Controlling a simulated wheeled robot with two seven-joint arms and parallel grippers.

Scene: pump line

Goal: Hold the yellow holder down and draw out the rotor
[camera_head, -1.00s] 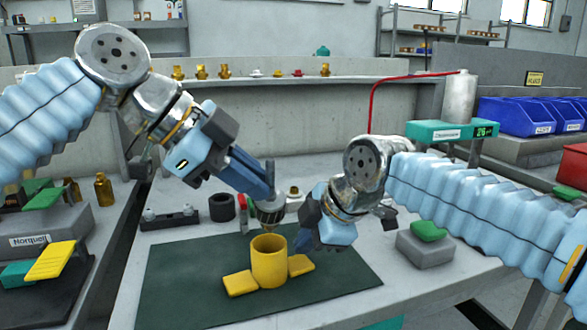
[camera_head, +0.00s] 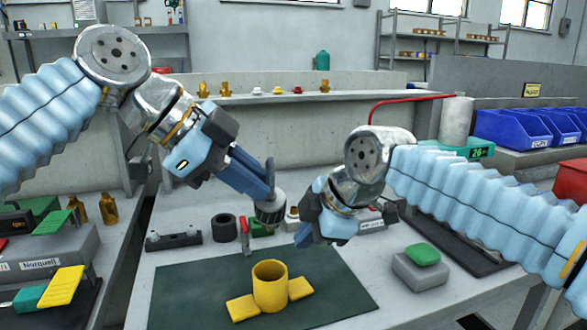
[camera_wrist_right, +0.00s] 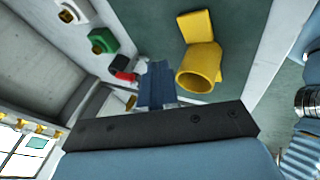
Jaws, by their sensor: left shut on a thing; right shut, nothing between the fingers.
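The yellow holder (camera_head: 270,290) stands upright on the dark green mat (camera_head: 190,290), a round cup with a flat foot on each side. Its top is open and empty as far as I can see. My left gripper (camera_head: 268,188) is shut on the rotor (camera_head: 270,212), a grey metal cylinder, held above the holder with a clear gap. My right gripper (camera_head: 303,240) is shut and empty, above and right of the holder, apart from it. The right wrist view shows its fingers (camera_wrist_right: 157,85) beside the holder (camera_wrist_right: 200,68), not touching it.
A black ring (camera_head: 224,228), a dark rack (camera_head: 173,240) and a small red-topped item (camera_head: 243,222) stand behind the mat. A grey block with a green top (camera_head: 421,270) is on the right. The mat around the holder is clear.

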